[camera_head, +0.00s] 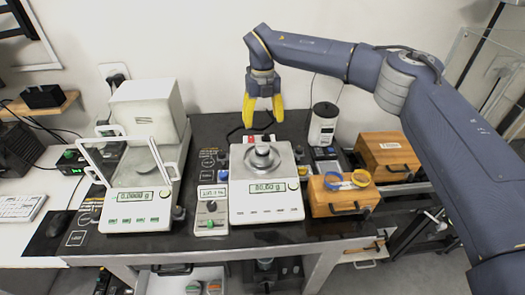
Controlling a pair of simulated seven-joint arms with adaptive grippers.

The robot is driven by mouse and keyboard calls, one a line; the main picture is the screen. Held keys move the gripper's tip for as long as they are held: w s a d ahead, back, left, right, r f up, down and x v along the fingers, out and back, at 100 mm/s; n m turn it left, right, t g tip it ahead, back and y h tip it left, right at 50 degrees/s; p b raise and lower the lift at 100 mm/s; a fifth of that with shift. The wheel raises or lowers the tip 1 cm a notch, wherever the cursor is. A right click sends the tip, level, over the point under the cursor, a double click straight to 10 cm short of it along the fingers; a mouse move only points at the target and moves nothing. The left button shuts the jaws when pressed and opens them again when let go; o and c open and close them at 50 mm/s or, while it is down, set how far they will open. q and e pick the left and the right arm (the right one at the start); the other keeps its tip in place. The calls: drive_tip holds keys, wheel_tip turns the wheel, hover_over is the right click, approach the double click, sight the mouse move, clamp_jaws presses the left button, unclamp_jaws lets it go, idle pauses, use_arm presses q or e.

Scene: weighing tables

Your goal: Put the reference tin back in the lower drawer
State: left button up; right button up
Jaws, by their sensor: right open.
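My right gripper (264,112) hangs above the back of the middle balance, its yellow fingers apart and pointing down, with nothing visible between them. A small silvery round object (262,151) stands on the pan of the middle balance (265,200), below and in front of the fingers; I cannot tell whether it is the reference tin. Under the table at the lower left, an open white drawer (208,272) holds small round orange and green items. Its front is cut off by the picture's bottom edge. My left gripper is not in view.
A balance with a glass shield (140,210) stands left, a small grey device (211,212) beside the middle balance. A white canister (323,124) stands behind right. Wooden drawer boxes (325,200) (385,150) are at right; blue and yellow rings lie on the nearer one.

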sight(262, 146)
wheel_tip(262, 146, down, 7)
drive_tip(key=shift+f, duration=0.15)
drive_tip(key=shift+s+a+f, duration=0.1)
drive_tip(key=shift+f, duration=1.25)
drive_tip(key=shift+s+a+f, duration=0.1)
drive_tip(key=shift+f, duration=1.25)
drive_tip(key=shift+c, duration=0.2)
drive_tip(key=c, duration=1.5)
